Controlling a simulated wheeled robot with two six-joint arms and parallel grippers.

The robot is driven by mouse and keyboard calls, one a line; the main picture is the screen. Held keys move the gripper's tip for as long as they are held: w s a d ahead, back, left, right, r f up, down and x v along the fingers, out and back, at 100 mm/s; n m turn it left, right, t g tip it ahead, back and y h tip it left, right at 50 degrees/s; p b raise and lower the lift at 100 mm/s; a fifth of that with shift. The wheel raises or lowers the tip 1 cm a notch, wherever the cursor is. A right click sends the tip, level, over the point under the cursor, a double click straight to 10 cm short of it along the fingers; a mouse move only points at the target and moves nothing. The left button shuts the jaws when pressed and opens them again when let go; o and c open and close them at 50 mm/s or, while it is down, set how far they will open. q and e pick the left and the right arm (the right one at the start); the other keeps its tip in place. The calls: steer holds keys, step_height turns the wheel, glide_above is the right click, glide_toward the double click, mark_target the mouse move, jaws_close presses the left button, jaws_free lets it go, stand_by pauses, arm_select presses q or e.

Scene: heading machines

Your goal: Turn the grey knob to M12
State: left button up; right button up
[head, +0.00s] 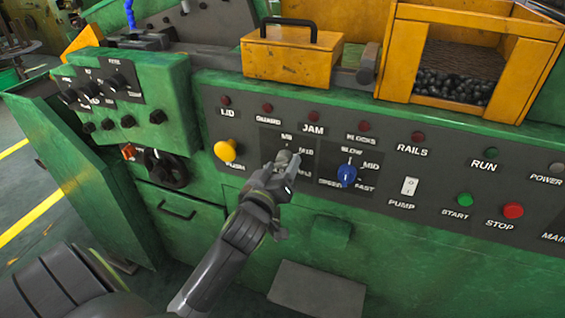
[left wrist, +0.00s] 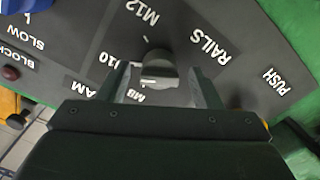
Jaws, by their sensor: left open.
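The grey knob (left wrist: 158,70) shows in the left wrist view, on the dark panel among the labels M8, M10 and M12. A short white mark on it lies on the side near M8; its exact setting is hard to tell. My left gripper (left wrist: 164,86) is open, with one finger on each side of the knob. I cannot tell whether the fingers touch it. In the head view my left gripper (head: 287,164) is at the panel and largely hides the knob. My right gripper is not in view.
A yellow push button (head: 226,151) is left of the gripper, and a blue knob (head: 347,175) is to its right. A white pump switch (head: 409,186) and green start (head: 464,200) and red stop (head: 513,211) buttons lie further right. An orange box (head: 290,58) stands above the panel.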

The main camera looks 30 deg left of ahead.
arm_select(q)
steer(key=shift+w+a, duration=0.15)
steer(key=shift+w, duration=0.5)
steer(key=c, duration=1)
